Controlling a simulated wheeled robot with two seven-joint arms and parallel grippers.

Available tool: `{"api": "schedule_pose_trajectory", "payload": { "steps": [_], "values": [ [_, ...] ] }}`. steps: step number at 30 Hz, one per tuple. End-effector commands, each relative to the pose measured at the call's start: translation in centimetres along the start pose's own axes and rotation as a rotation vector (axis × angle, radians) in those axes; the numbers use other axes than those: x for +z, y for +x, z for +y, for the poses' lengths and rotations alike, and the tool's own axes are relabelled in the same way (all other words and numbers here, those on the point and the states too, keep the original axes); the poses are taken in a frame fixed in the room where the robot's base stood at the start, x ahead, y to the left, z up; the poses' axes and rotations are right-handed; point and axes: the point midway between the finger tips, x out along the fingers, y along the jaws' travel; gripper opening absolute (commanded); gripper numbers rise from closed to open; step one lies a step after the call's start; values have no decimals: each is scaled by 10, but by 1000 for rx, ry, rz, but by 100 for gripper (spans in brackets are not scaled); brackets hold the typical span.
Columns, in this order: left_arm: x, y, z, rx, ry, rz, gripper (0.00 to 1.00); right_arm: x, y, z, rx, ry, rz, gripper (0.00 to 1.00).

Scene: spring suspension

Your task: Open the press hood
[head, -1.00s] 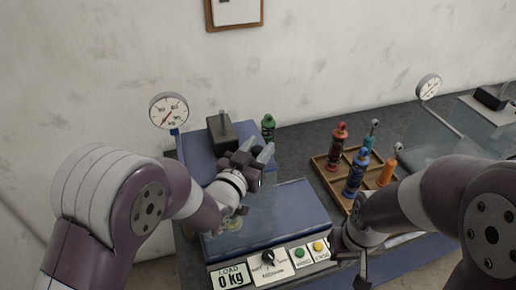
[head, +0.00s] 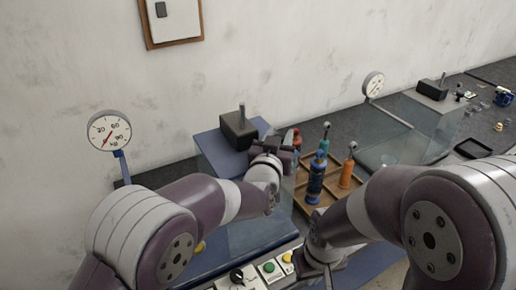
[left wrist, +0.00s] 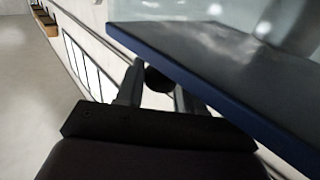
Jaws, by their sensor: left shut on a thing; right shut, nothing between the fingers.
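The press stands left of centre in the head view, with a blue top (head: 212,148) bearing a black block and a clear, see-through hood (head: 245,236) at its front. My left gripper (head: 272,150) is at the right side of the press, near its top. It is shut on a small dark round knob (left wrist: 157,79), which shows between the fingers in the left wrist view. A blue-edged dark panel (left wrist: 225,55) lies close beside the fingers there. Whether the knob belongs to the hood I cannot tell. My right gripper (head: 325,270) is shut and empty, low at the press's front right.
A round gauge (head: 108,132) stands left of the press. A wooden tray (head: 304,190) with colored shock absorbers is to the right. A second glass-hooded machine (head: 412,120) stands farther right, near small loose parts. My forearms cover much of the press front.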

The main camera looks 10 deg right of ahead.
Motion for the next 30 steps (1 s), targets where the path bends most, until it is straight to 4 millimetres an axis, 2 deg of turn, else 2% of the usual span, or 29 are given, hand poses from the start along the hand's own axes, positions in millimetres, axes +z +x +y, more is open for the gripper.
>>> {"api": "schedule_pose_trajectory", "payload": {
  "steps": [6,16,17,18,19,27,30],
  "values": [
    [0,11,10,-1,0,0,0,0,2,0,0,0,0,0],
    [0,12,11,-1,0,0,0,0,2,0,0,0,0,0],
    [0,12,11,-1,0,0,41,0,2,0,0,0,0,0],
    [0,12,11,-1,0,0,54,0,2,0,0,0,0,0],
    [0,12,11,-1,0,0,57,0,2,0,0,0,0,0],
    [0,11,11,-1,0,0,57,0,2,0,0,0,0,0],
    [1,4,11,0,0,1,57,1,6,0,0,0,0,0]
  ]
}}
